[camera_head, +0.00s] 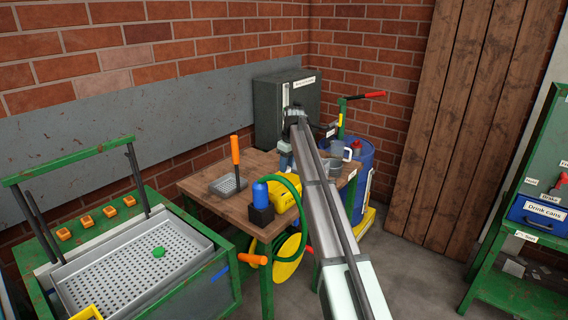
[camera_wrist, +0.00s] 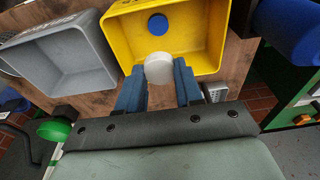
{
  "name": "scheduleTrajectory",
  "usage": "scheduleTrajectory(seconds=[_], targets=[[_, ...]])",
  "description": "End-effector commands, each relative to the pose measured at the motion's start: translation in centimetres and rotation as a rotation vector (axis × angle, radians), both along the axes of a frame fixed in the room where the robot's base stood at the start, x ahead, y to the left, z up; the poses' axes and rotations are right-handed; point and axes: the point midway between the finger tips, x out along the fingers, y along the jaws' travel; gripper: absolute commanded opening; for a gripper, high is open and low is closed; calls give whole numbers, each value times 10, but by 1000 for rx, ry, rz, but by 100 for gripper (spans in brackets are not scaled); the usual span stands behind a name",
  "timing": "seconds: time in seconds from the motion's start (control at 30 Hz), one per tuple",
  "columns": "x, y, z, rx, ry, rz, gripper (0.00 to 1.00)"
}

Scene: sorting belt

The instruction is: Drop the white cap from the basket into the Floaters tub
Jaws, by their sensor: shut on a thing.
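My gripper (camera_wrist: 159,84) has two blue fingers shut on the white cap (camera_wrist: 158,68), which shows between the fingertips in the wrist view. The cap appears over the near edge of the yellow tub (camera_wrist: 112,30); its height above the tub is hard to judge. A blue cap (camera_wrist: 157,24) lies inside that tub. In the head view the yellow tub (camera_head: 279,206) stands on the wooden table, its label only partly readable. My gripper (camera_head: 285,160) hangs just behind it there, and the white cap is not clear.
A grey tub (camera_wrist: 62,62) stands left of the yellow one in the wrist view. A green cap (camera_head: 159,252) lies on the large perforated tray at left.

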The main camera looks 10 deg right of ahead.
Motion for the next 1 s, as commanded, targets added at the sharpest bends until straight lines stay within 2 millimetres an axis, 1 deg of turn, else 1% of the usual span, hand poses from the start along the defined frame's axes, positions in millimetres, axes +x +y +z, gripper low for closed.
scheduleTrajectory(seconds=[0.3, 0.43, 0.6, 0.83, 0.87, 1.0], targets=[[-1, 0, -32, 0, 1, 1, 8], [0, 0, -42, 0, 0, 1, 8], [0, 0, -49, 0, 0, 1, 8], [0, 0, -49, 0, 0, 1, 8], [0, 0, -49, 0, 0, 1, 38], [0, 0, -49, 0, 0, 1, 51]])
